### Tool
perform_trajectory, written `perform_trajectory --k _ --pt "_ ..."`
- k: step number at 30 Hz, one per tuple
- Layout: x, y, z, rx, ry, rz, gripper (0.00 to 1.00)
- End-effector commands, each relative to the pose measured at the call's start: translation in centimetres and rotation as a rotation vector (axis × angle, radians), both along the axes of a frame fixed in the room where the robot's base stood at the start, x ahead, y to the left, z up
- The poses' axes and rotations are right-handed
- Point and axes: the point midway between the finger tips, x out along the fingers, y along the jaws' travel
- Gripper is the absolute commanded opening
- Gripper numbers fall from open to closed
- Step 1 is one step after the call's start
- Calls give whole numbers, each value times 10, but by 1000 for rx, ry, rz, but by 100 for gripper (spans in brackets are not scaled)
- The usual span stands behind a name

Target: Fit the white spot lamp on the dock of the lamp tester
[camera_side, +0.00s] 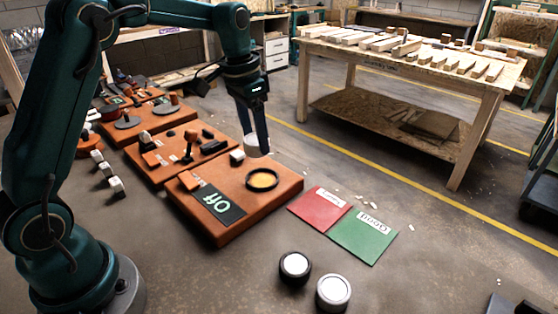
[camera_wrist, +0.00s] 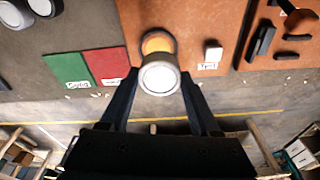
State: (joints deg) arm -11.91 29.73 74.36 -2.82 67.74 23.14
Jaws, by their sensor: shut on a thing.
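My gripper (camera_side: 255,150) points down and is shut on the white spot lamp (camera_side: 252,141), holding it in the air above the back part of the lamp tester (camera_side: 280,196). In the wrist view, the lamp (camera_wrist: 159,79) sits between the two fingertips (camera_wrist: 159,74), its pale round face toward the camera. The dock (camera_side: 262,180) is a dark ring with an orange-yellow inside on the tester's brown top. In the wrist view the lamp partly covers the dock (camera_wrist: 157,43). The tester's display (camera_side: 219,205) reads "Off".
A white button block (camera_side: 237,157) stands on the tester behind the dock. A red mat (camera_side: 319,206) and a green mat (camera_side: 364,235) marked "Good" lie to the right. A black-rimmed lamp (camera_side: 295,266) and a pale lamp (camera_side: 333,292) stand in front. More brown boards (camera_side: 180,150) lie behind.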

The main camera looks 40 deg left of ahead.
Motion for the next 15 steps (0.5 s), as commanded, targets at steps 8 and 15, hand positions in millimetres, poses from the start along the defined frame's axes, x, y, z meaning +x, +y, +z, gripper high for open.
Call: perform_trajectory --k 8,15 --pt "9 -4 -20 -5 31 -16 8" --pt "8 -5 -32 -7 33 -17 8"
